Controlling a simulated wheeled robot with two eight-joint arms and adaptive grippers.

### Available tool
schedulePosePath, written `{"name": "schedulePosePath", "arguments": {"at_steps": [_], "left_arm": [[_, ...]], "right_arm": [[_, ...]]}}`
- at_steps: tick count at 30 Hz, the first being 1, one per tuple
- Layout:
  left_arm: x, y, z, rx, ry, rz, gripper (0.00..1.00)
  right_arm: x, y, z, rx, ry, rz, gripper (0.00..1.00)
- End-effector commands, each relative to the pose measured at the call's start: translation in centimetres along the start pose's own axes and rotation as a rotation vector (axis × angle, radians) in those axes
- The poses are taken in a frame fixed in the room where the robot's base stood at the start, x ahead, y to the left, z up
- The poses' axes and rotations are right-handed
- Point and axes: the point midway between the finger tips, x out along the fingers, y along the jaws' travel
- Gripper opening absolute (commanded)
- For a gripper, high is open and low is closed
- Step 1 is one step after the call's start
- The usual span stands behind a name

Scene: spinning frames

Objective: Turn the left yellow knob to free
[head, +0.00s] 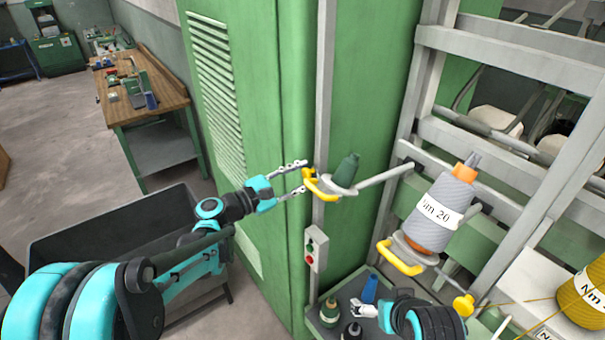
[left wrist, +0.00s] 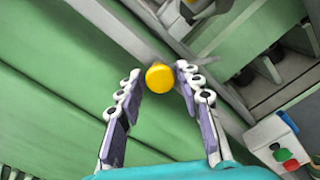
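The left yellow knob (head: 308,173) is at the left end of a grey arm on the green machine, beside a curved yellow handle (head: 326,190) and a dark green cone (head: 345,170). My left gripper (head: 303,177) is open at the knob, one finger above it and one below in the head view. In the left wrist view the round knob (left wrist: 160,78) lies between the fingertips of the left gripper (left wrist: 158,72). A gap shows on its left side; contact on the right is unclear. My right gripper (head: 364,311) is low over a grey tray, its fingers partly hidden.
A grey bobbin labelled Nm 20 (head: 440,212) stands right of the knob, above another yellow handle (head: 400,258). A switch box (head: 315,250) with red and green buttons is below. A black bin (head: 125,228) stands behind my left arm.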

Motion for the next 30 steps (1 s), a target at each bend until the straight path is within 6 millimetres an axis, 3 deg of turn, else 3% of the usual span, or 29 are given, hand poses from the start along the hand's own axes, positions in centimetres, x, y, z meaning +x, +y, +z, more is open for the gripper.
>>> {"name": "schedulePosePath", "arguments": {"at_steps": [9, 13, 23, 30], "left_arm": [[0.34, 0.01, -0.05, 0.001, 0.001, 0.001, 0.33], [0.33, 0.01, -0.05, 0.001, 0.001, 0.001, 0.00], [0.32, -0.04, -0.09, 0.027, 0.001, 0.000, 0.00], [0.31, -0.15, -0.20, 0.147, 0.001, 0.000, 0.00]], "right_arm": [[-0.02, 0.00, -0.01, 0.000, 0.000, 0.000, 0.98], [-0.02, 0.00, -0.01, 0.000, 0.000, 0.000, 0.98], [0.16, 0.00, 0.12, 0.000, 0.000, 0.000, 0.98], [0.84, 0.00, 0.61, 0.000, 0.000, 0.000, 0.98]]}}
